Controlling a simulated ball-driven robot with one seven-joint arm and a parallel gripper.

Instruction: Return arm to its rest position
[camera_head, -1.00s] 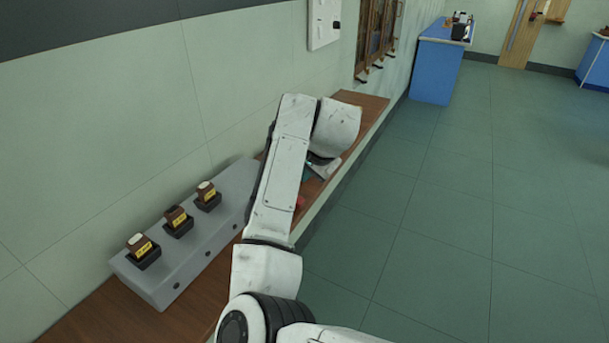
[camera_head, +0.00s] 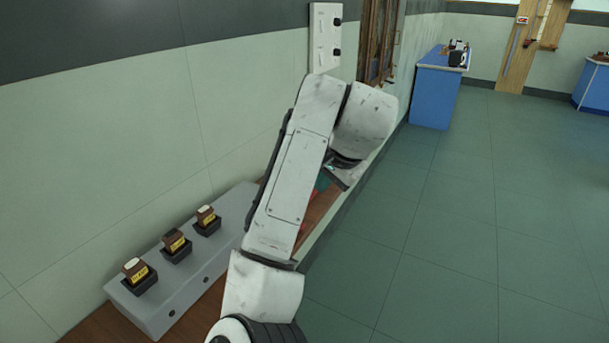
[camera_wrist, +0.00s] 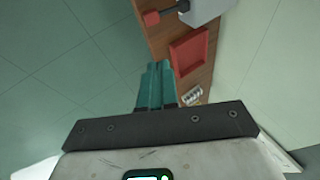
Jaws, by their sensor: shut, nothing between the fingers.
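My arm reaches up and across the middle of the head view, with its wrist bent over to the right. My gripper (camera_wrist: 158,68) shows in the wrist view with its two teal fingers together and nothing between them. It is above the edge of a wooden shelf (camera_wrist: 155,37), apart from the things on it. In the head view my arm hides most of the gripper and much of the shelf.
A grey block (camera_head: 160,309) with several brown-topped, yellow-labelled pieces stands along the left wall. The wrist view shows a red tray (camera_wrist: 188,51), a red-and-black part (camera_wrist: 152,18) and a white ribbed item (camera_wrist: 191,97). A blue bench (camera_head: 435,92) stands farther back.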

